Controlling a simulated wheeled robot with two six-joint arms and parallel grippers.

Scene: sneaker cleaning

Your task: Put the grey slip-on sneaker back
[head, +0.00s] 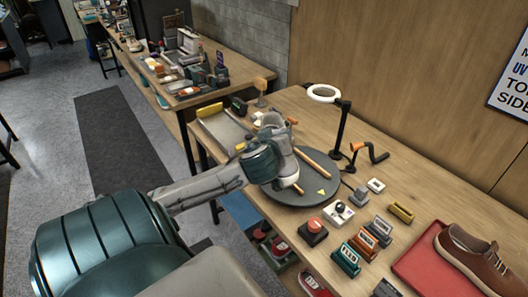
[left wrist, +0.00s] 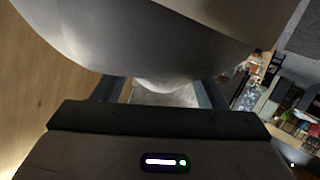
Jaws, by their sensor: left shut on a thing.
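The grey slip-on sneaker (head: 287,164) is in my left gripper, over the left part of a dark round turntable (head: 318,193). My left wrist and arm cover part of it in the head view. In the left wrist view the sneaker (left wrist: 170,35) fills the top as a large pale, curved shape close in front of the palm. My left gripper (left wrist: 160,95) is shut on it. I cannot tell whether the sneaker touches the turntable. My right gripper is not in view.
A brown shoe (head: 474,258) lies on a red tray (head: 408,262) at right. Several small labelled blocks and a red-button box (head: 313,228) sit in front. A grey tray (head: 222,128) lies at the table's far left.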

